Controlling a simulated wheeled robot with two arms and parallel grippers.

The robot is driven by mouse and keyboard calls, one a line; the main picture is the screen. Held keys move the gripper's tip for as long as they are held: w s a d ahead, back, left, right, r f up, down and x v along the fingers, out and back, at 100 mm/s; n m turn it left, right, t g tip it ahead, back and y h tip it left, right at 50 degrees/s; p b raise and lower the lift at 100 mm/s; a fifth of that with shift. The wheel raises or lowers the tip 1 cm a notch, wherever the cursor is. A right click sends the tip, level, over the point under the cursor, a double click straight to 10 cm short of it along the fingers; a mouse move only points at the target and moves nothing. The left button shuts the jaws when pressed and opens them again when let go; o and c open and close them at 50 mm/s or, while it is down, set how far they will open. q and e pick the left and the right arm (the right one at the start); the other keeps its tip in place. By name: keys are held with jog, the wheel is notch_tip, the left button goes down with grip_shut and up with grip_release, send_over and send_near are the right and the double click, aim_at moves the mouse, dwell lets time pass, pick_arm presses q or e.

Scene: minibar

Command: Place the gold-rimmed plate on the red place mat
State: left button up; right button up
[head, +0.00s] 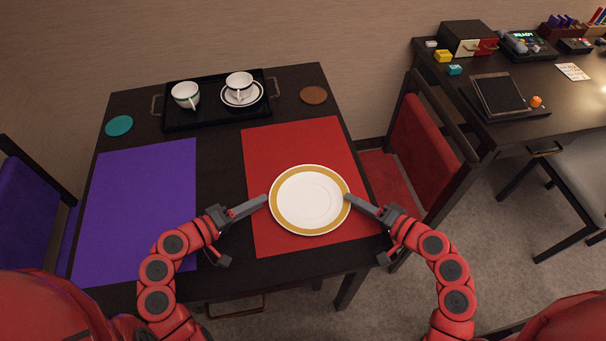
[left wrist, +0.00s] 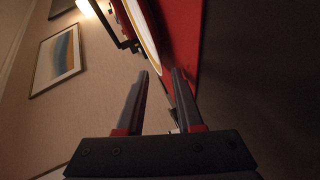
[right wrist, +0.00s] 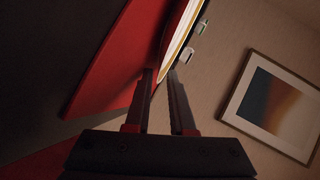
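The white plate with a gold rim (head: 309,201) lies flat over the red place mat (head: 285,148); I cannot tell whether it touches the mat. My left gripper (head: 266,199) is at the plate's left rim. In the left wrist view its fingers (left wrist: 158,74) are apart, with the plate's edge (left wrist: 148,42) just beyond them. My right gripper (head: 348,198) is at the plate's right rim. In the right wrist view its fingers (right wrist: 160,72) show a narrower gap, with the plate's edge (right wrist: 177,45) reaching the tips; whether they clamp it is unclear.
A black tray (head: 210,117) with two cups (head: 186,94) (head: 239,85) stands at the back. A purple mat (head: 140,205) lies left, with a teal coaster (head: 119,126) and a brown coaster (head: 313,95) behind. A red chair (head: 422,140) stands at the table's right.

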pick_arm(q)
jog(key=v, duration=0.9)
pick_arm(e)
jog(key=shift+s+f, duration=0.1)
jog(key=shift+f, duration=0.1)
jog(key=v, duration=1.2)
jog(key=shift+d+r, duration=0.1)
jog(key=shift+r, duration=0.05)
pick_arm(q)
jog(key=shift+r, duration=0.15)
pick_arm(e)
jog(key=shift+r, duration=0.1)
